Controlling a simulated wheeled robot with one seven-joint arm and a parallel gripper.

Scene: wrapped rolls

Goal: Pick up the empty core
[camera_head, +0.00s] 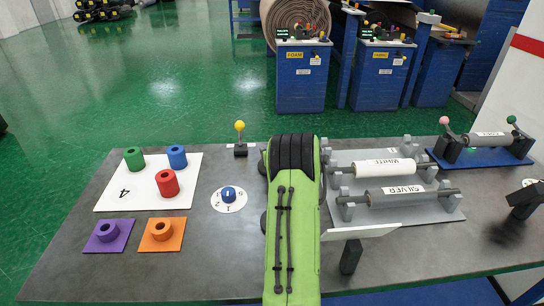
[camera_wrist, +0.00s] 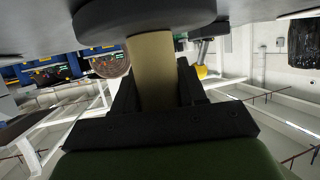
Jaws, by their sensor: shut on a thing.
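In the wrist view a plain tan cylinder, which looks like the empty core (camera_wrist: 152,70), stands between the black fingers of my gripper (camera_wrist: 157,88). The gripper is shut on it. The core's other end meets a dark round disc (camera_wrist: 145,17) beside the grey table surface; I cannot tell whether the core rests on the disc or is fixed to it. In the head view my green arm covers the gripper and the core.
On the table (camera_head: 80,280), a grey rack holds the WHITE roll (camera_head: 384,168) and SILVER roll (camera_head: 397,195) right of my arm. A blue stand (camera_head: 484,155) holds another roll. Left are a dial (camera_head: 229,198), a yellow-knobbed lever (camera_head: 240,138) and a white board (camera_head: 115,200) with coloured rings.

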